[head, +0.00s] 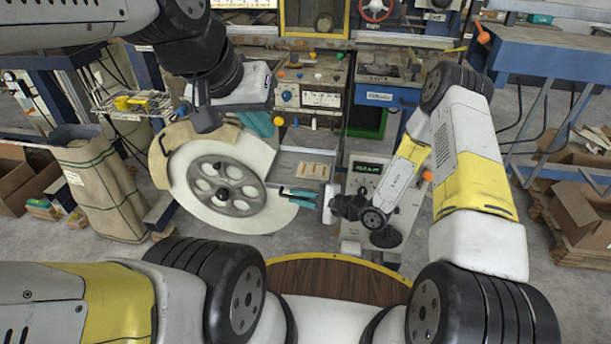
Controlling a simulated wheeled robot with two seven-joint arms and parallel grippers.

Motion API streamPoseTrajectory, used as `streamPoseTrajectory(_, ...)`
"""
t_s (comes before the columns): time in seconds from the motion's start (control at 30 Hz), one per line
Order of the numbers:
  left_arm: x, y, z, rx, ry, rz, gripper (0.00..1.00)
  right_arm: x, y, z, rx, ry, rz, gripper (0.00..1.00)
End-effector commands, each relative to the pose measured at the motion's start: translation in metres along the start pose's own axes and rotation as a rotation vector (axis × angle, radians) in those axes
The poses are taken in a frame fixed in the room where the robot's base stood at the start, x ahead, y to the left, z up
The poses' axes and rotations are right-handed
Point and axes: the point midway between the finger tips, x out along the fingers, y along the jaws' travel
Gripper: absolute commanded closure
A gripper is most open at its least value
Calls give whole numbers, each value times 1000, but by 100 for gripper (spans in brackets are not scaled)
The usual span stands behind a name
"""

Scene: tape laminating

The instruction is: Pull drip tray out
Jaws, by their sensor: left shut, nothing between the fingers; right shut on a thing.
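A grey metal tray with an orange-marked label, which looks like the drip tray (287,162), sits in the middle of the head view, just right of a large pale roll. My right gripper (298,197) reaches in from the right at the tray's near edge. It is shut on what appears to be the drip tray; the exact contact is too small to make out. My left gripper (262,124) is higher, behind the top right of the roll. It is shut and empty, and its fingertips are partly hidden.
The large roll (262,160) with its grey spoked hub stands close to both grippers. A grey box with a green display (367,168) stands right of the tray. A machine panel with knobs (313,97) is behind. A round brown surface (335,280) lies near me.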

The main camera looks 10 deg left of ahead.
Motion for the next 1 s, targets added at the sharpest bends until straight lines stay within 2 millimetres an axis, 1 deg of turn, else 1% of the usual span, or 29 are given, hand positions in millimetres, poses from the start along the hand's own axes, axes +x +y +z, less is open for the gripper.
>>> streamPoseTrajectory(0.03,0,0,0,0,0,0,100,-1,3,-1,5,4,7,100)
streamPoseTrajectory(0.1,0,0,0,0,0,0,100,-1,3,-1,5,4,7,100)
streamPoseTrajectory(0.13,0,0,0,0,0,0,100,-1,3,-1,5,4,7,82)
streamPoseTrajectory(0.17,0,0,0,0,0,0,100,-1,3,-1,5,4,6,80)
streamPoseTrajectory(0.43,0,0,0,0,0,0,100,0,1,-1,2,3,3,80)
streamPoseTrajectory(0.53,0,0,0,0,0,0,100,-6,1,-2,2,4,2,80)
streamPoseTrajectory(0.67,0,0,0,0,0,0,100,-24,1,-2,4,6,2,80)
streamPoseTrajectory(0.8,0,0,0,0,0,0,100,-49,1,-2,4,7,2,80)
streamPoseTrajectory(0.9,0,0,0,0,0,0,100,-64,1,-2,4,6,3,80)
streamPoseTrajectory(1.0,0,0,0,0,0,0,100,-73,1,-2,4,5,3,80)
